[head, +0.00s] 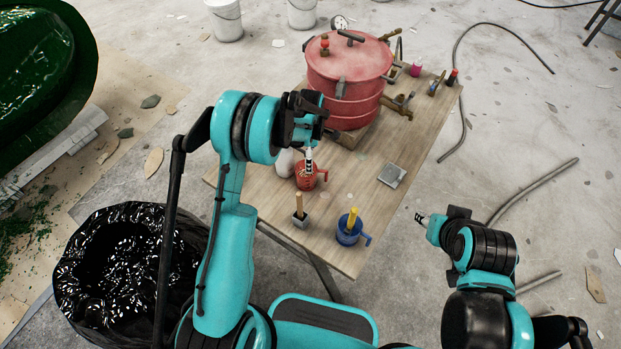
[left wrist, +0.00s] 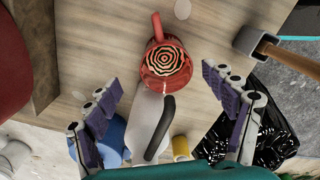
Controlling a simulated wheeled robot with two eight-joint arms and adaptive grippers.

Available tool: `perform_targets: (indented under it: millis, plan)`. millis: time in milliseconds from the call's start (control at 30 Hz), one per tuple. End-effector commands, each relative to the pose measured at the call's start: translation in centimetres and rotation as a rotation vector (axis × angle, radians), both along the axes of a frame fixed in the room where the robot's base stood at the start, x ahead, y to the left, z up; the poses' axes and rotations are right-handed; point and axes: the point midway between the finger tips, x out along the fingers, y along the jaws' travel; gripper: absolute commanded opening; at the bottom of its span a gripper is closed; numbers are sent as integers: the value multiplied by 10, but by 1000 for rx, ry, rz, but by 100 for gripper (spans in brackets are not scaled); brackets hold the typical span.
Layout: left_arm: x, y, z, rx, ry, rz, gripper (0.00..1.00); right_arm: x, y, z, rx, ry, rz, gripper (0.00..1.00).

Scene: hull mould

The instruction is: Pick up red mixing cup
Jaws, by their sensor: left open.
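The red mixing cup (head: 310,180) stands on the wooden table, in front of the red pressure pot. In the left wrist view the cup (left wrist: 166,62) is seen from above, with a black and pale ringed pattern inside and its handle pointing to the top. My left gripper (head: 309,158) is over the cup in the head view. In the left wrist view its fingers (left wrist: 162,78) are spread wide, with the cup ahead between them and not touched. My right gripper (head: 422,218) is off the table's right side; its jaws are too small to read.
A white container (head: 285,162) stands close beside the cup. The red pressure pot (head: 345,75) is behind. A grey square plate (head: 392,175) lies right, with bare table around it.

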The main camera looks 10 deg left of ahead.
Motion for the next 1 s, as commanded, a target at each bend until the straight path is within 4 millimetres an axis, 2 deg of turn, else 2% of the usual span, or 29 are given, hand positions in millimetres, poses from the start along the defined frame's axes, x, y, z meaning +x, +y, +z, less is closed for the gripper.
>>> perform_targets:
  millis: [400, 633, 833, 1000]
  plan:
    - [-7, 0, -53, 0, -1, -2, 84, 0, 0, -28, 0, 0, 0, 40]
    - [-7, 0, -53, 0, -1, -3, 84, 0, 0, -27, 0, 0, 0, 40]
    - [-7, 0, -53, 0, -1, -3, 31, 0, 0, -27, 0, 0, 0, 40]
    - [-7, 0, -53, 0, -1, -3, 30, 0, 0, -27, 0, 0, 0, 40]
